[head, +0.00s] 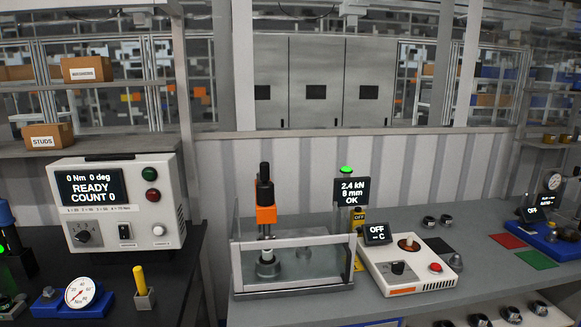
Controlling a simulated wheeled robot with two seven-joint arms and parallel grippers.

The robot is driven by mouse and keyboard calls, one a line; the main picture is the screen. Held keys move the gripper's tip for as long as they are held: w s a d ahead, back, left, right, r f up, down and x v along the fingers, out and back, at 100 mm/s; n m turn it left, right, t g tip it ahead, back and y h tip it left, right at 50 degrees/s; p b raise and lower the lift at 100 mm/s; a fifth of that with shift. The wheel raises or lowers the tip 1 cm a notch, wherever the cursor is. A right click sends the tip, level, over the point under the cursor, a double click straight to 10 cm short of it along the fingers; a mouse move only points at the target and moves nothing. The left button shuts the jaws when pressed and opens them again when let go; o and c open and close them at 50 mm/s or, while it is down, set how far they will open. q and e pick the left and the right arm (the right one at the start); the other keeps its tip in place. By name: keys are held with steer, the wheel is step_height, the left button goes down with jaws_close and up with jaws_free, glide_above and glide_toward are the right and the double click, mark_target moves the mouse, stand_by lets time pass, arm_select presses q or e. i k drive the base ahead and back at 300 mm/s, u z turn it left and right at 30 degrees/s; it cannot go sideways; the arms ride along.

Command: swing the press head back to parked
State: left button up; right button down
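The press head (265,214) is an orange block with a black cylinder on top, standing at the back left of a clear-walled guard (292,241) on the grey bench. Below it is a round metal piece (267,264) inside the guard. I cannot tell whether the head is over that piece or behind it. A small display (351,191) beside the guard reads 2.4 kN, 8 mm, OK, with a green lamp (346,169) lit above it. Neither of my grippers is in view.
A white heater-like box (407,268) reading OFF stands right of the guard. A controller (115,202) reading READY, COUNT 0 stands left, near a dial gauge (80,292) and a yellow-handled tool (140,281). Red and green mats (508,241) lie right.

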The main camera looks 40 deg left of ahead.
mark_target(266, 208)
steer(key=u, duration=0.45)
steer(key=i, duration=0.9)
steer(key=u, duration=0.7)
